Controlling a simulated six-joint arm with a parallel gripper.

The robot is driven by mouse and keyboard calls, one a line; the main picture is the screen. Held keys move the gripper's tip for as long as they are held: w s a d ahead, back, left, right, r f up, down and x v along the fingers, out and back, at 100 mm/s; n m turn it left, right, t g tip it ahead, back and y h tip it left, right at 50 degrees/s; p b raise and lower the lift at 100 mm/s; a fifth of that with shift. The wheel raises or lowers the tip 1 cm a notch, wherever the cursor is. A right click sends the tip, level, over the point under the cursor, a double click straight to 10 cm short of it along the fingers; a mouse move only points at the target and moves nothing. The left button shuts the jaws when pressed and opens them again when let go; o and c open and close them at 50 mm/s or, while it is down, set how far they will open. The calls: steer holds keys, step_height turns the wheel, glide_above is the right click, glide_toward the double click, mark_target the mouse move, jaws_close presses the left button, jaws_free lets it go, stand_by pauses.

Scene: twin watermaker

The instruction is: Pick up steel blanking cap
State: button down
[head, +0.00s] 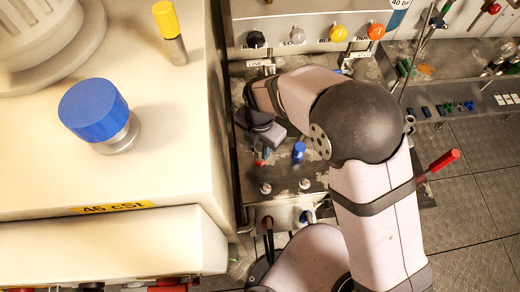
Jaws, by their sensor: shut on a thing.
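My gripper (262,150) reaches down over the grey metal bench (285,170), left of my elbow. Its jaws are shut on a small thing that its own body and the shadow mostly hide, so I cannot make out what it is. A small red piece (260,162) shows just below the jaws. I cannot clearly pick out the steel blanking cap. Two small round steel fittings (265,187) (305,184) stand near the bench's front, below the gripper.
A small blue cylinder (299,152) stands right of the gripper. A cream housing with a blue knob (93,110) rises close on the left. A panel with black, white, yellow and orange knobs (338,33) is behind. A red-handled lever (443,161) is at right.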

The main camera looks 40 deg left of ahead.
mark_target(261, 147)
step_height(261, 147, up, 8)
steer(key=shift+r+b, duration=0.2)
steer(key=shift+b, duration=0.7)
steer(key=c, duration=1.9)
jaws_free()
steer(key=shift+c, duration=0.2)
jaws_close()
steer(key=shift+w, duration=0.1)
steer(key=w+d+r+m, duration=0.2)
steer(key=w+d+m, duration=0.5)
steer(key=w+d, duration=1.1)
steer(key=d+m+b, duration=0.1)
steer(key=d+m, duration=0.2)
steer(key=d, duration=1.1)
steer(key=s+d+f+n, duration=0.1)
steer(key=s+d+f, duration=0.2)
steer(key=s+f, duration=0.1)
steer(key=shift+s+d+f, duration=0.2)
steer(key=shift+d+f, duration=0.15)
steer(key=shift+f, duration=0.15)
